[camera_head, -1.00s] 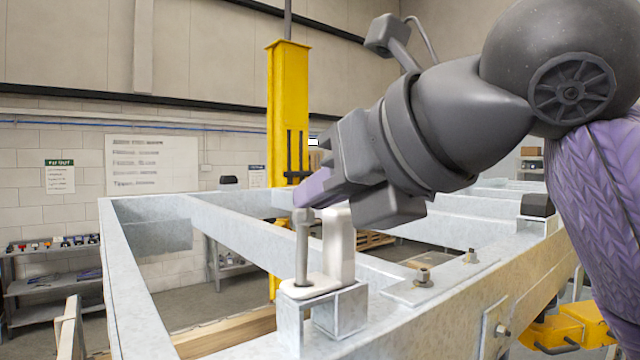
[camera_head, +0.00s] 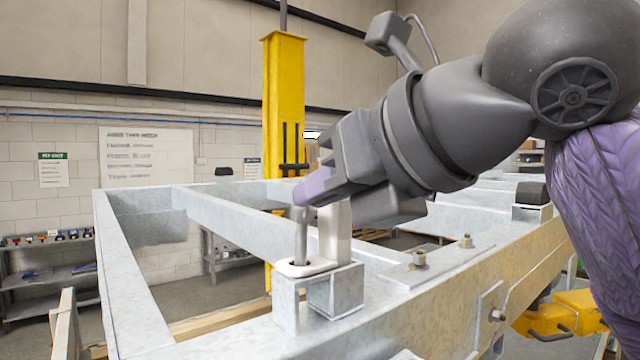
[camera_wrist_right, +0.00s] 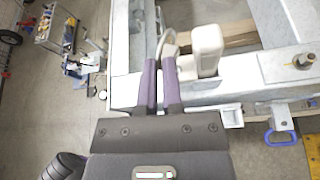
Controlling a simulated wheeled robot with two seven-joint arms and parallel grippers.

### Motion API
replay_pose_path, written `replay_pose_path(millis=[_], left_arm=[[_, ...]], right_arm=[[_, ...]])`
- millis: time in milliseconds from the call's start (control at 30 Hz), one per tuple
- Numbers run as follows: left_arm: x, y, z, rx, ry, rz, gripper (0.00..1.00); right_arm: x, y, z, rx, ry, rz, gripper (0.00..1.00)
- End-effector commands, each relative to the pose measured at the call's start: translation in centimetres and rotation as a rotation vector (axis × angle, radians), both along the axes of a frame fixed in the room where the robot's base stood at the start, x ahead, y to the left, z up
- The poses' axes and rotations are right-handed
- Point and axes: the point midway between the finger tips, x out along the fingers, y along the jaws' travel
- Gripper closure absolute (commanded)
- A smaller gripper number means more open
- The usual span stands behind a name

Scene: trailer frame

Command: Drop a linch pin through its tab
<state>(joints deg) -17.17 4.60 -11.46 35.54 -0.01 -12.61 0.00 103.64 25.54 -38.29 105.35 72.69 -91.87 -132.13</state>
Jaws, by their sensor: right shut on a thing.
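The linch pin (camera_head: 300,232) is a grey upright shaft. My right gripper (camera_head: 308,192) is shut on its top end with purple fingertips; it also shows in the right wrist view (camera_wrist_right: 161,70), where a pale ring lies just beyond the fingertips. The pin's lower end meets a dark opening in the pale tab (camera_head: 318,267), and seems to be in it; its tip is hidden. The tab lies on a galvanized bracket (camera_head: 338,291). A cream upright block (camera_head: 336,232) stands close to the pin's right, also in the right wrist view (camera_wrist_right: 207,48). My left gripper is not in view.
The galvanized trailer frame (camera_head: 150,322) spreads around the bracket, with bolts (camera_head: 419,259) to the right. A yellow post (camera_head: 284,110) stands behind. A shelf (camera_head: 45,270) is far left. Space above the left frame rails is clear.

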Motion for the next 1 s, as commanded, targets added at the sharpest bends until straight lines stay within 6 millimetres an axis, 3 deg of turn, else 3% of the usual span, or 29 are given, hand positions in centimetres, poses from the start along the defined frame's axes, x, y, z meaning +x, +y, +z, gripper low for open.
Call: replay_pose_path(millis=[1000], left_arm=[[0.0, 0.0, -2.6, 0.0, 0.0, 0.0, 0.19]], right_arm=[[0.0, 0.0, -3.7, 0.0, 0.0, -0.001, 1.0]])
